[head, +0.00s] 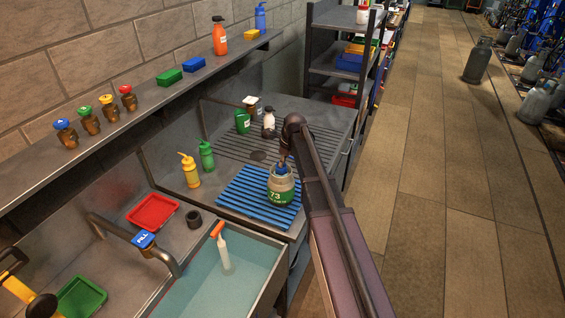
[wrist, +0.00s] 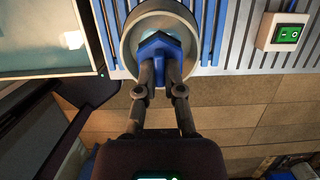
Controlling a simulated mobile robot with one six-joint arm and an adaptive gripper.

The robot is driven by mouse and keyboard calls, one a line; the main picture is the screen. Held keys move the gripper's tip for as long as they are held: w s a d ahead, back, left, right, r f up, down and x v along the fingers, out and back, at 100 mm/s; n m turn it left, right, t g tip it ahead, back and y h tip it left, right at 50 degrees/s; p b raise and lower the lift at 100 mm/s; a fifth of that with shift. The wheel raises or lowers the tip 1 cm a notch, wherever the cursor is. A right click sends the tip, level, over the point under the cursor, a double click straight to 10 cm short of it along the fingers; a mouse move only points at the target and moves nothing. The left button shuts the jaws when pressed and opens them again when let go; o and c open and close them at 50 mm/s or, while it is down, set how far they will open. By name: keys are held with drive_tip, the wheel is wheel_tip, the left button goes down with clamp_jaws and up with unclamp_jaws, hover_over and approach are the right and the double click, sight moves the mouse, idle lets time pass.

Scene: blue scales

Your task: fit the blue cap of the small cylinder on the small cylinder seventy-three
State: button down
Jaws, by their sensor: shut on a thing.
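The small cylinder (head: 281,195), pale with a green band marked 73, stands upright on a blue slatted mat (head: 240,192) beside the sink. The blue cap (head: 281,169) is at its top, inside the collar. In the wrist view the blue cap (wrist: 153,44) shows within the cylinder's grey round collar (wrist: 121,45). My gripper (head: 283,160) comes down from above and is shut on the cap; its two fingers (wrist: 160,75) lie against it. The fingers and the collar hide the cap's underside, so I cannot tell whether it is fully seated.
A sink of water (head: 200,275) with an orange-topped white bottle (head: 224,250) lies to the front left. Yellow (head: 190,172) and green (head: 206,155) bottles stand left of the mat. In the wrist view, a green switch (wrist: 287,36) is at the right.

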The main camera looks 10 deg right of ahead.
drive_tip(key=shift+f, duration=0.25)
drive_tip(key=c, duration=0.9)
unclamp_jaws()
drive_tip(key=shift+r, duration=0.1)
drive_tip(key=shift+o, duration=1.1)
drive_tip(key=shift+r, duration=0.1)
drive_tip(key=w+a+p+v, duration=0.1)
drive_tip(key=a+p+v, duration=0.1)
drive_tip(key=p+v, duration=0.9)
drive_tip(key=shift+w+r+p, duration=0.25)
drive_tip(key=shift+r+p, duration=0.05)
drive_tip(key=shift+r, duration=0.1)
drive_tip(key=shift+a+f, duration=0.1)
drive_tip(key=shift+a, duration=0.05)
